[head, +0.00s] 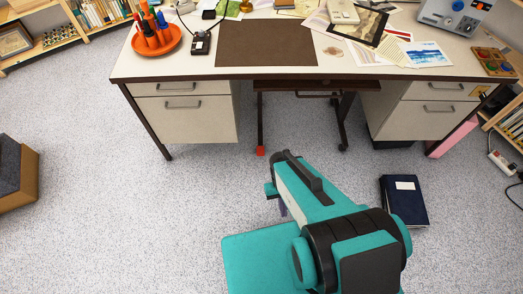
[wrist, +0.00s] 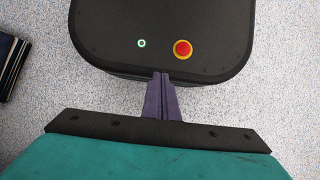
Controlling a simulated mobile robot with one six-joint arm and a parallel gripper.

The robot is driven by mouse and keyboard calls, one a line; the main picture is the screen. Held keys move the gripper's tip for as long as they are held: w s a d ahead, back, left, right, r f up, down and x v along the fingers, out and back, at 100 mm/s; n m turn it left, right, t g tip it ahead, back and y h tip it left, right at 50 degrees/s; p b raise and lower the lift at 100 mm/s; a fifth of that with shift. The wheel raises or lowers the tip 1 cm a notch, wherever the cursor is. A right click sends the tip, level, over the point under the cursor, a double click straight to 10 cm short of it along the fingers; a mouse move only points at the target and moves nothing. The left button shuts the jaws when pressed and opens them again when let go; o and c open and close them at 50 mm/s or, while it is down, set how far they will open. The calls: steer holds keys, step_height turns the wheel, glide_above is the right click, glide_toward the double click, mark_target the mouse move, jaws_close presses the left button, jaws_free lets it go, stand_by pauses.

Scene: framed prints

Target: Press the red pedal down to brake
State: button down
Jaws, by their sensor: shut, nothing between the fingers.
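The red pedal (head: 260,150) is small. It sits low at the foot of a dark wheeled frame (head: 300,87) under the desk. It is not in the wrist view. My gripper (head: 283,209) is mostly hidden behind my arm in the head view; a bit of its purple fingers shows. It is nearer to me than the pedal and apart from it. In the wrist view my gripper (wrist: 161,80) is shut and empty. It points over my own black base, which has a red button and a small green-ringed light.
The desk (head: 370,72) has drawers on both sides and a knee space between. A dark blue book (head: 404,200) lies on the floor at right. A box-like seat (head: 15,175) stands at far left. The speckled floor (head: 130,220) is clear at left and before the pedal.

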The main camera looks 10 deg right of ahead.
steer(key=shift+d, duration=0.1)
steer(key=n+t+b, duration=0.3)
steer(key=n+b, duration=1.2)
steer(key=b, duration=1.8)
glide_above(261, 155)
steer(key=w, duration=0.2)
steer(key=w+f+x, duration=0.1)
steer(key=w+x, duration=0.2)
steer(key=x, duration=1.1)
steer(key=shift+w+d+r+n+y, duration=0.3)
steer(key=shift+w+d+r, duration=0.1)
steer(key=shift+w+r, duration=0.3)
steer(key=shift+f, duration=0.15)
steer(key=shift+b+x, duration=2.4)
steer(key=shift+x, duration=2.5)
